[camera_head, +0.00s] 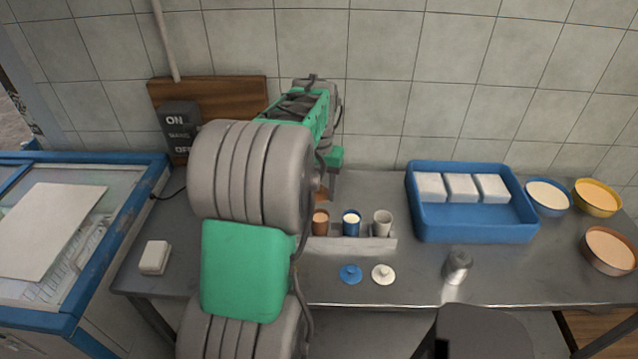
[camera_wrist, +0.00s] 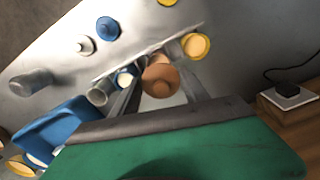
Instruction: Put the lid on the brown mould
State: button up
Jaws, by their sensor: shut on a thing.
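The brown lid (camera_wrist: 160,82) is between the two fingers of my gripper (camera_wrist: 161,96), which is shut on it. In the head view, the lid (camera_head: 322,196) shows partly beside my arm, just behind the brown mould. The brown mould (camera_head: 320,224) stands upright in the pale holder (camera_head: 345,244), left of the blue mould (camera_head: 351,224). In the wrist view, the brown mould (camera_wrist: 156,59) is mostly hidden behind the lid. The lid appears above and apart from the mould, though the exact gap cannot be told.
The white mould (camera_head: 383,224) shares the holder; a yellow mould (camera_wrist: 195,46) shows in the wrist view. A blue lid (camera_head: 350,274) and a white lid (camera_head: 383,274) lie in front. A blue tray (camera_head: 473,231), bowls (camera_head: 608,250) and a metal cup (camera_head: 458,267) stand to the right.

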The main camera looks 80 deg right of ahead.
jog(key=shift+s+d+f, duration=0.1)
jog(key=shift+s, duration=0.15)
notch_tip(320, 180, down, 6)
jog(key=b, duration=0.4)
jog(key=shift+w+a, duration=0.1)
jog(key=shift+a, duration=0.1)
dwell(0.9)
jog(key=shift+f, duration=0.25)
dwell(1.1)
jog(key=o, duration=1.4)
jog(key=shift+c, duration=0.2)
jog(key=shift+o, duration=0.5)
jog(key=o, duration=0.4)
